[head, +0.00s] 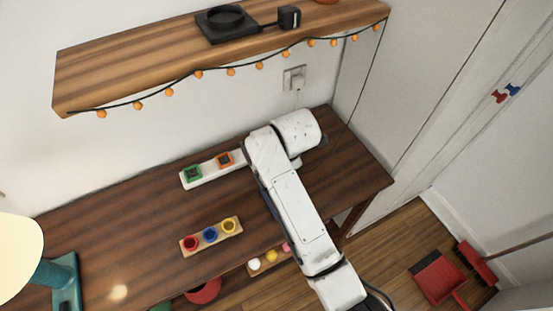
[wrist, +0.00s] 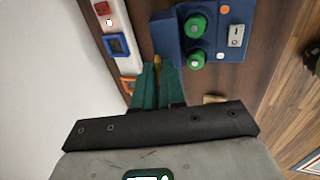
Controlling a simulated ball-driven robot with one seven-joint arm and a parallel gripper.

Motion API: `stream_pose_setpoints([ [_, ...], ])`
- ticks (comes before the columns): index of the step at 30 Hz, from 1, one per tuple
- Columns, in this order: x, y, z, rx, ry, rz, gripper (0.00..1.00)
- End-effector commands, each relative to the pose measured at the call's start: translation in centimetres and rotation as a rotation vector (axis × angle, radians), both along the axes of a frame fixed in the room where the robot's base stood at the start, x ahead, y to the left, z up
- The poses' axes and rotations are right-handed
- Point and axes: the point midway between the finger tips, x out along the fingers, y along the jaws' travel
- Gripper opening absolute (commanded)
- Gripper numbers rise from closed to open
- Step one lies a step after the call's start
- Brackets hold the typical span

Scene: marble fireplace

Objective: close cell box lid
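In the wrist view a blue unit (wrist: 228,22), which I take for the cell box, lies on the dark wood table. It carries two green round parts (wrist: 195,25), a white switch (wrist: 236,36) and orange dots. A raised-looking blue panel (wrist: 165,38) is at its left side; it may be the lid, though its hinge is not clear. My gripper (wrist: 158,72) has its green fingers close together just below this panel. A small yellowish piece (wrist: 157,61) shows at the fingertips; whether it is gripped is unclear. In the head view my arm hides the box and gripper.
A white strip (head: 212,170) with coloured square frames lies along the wall; it also shows in the wrist view (wrist: 112,28). A wooden holder (head: 210,235) with red, blue and yellow cups stands near the front edge. A teal lamp (head: 62,283) is at left. A shelf (head: 130,72) overhangs behind.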

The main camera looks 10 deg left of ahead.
Motion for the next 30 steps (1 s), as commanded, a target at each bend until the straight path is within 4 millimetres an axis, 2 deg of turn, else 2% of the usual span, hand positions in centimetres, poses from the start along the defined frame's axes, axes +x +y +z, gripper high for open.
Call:
stream_pose_setpoints([
  [3, 0.0, 0.0, 0.01, 0.0, 0.0, 0.0, 0.0],
  [30, -0.01, 0.0, 0.02, 0.0, 0.0, 0.0, 0.0],
])
